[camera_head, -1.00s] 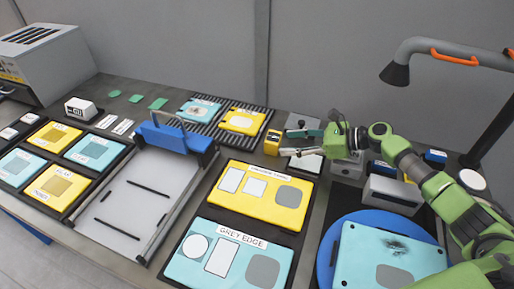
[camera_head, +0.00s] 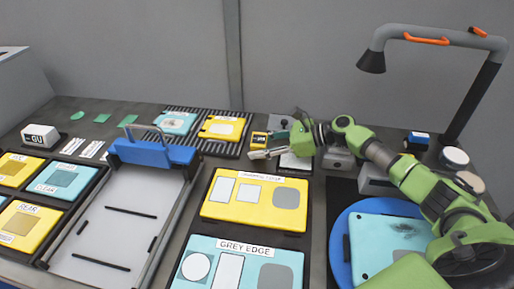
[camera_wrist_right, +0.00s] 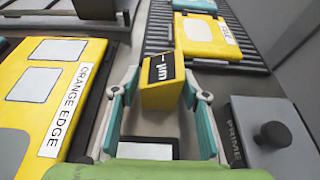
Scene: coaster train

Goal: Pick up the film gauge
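The film gauge (camera_head: 259,140) is a small yellow block with a black face; in the right wrist view its face reads "µm" (camera_wrist_right: 161,68). It stands on the bench below the ribbed rack. My right gripper (camera_head: 254,154) is just in front of it in the head view. In the right wrist view the open fingers (camera_wrist_right: 160,97) spread to either side of the gauge's near part. A gap shows between each finger and the block, so it is not clamped. My left gripper is not in view.
A yellow "ORANGE EDGE" plate (camera_head: 255,210) lies left of the fingers in the wrist view. A grey "PRIME" block with a knob (camera_wrist_right: 270,134) stands close on the right. The ribbed rack (camera_wrist_right: 161,30) lies just beyond the gauge.

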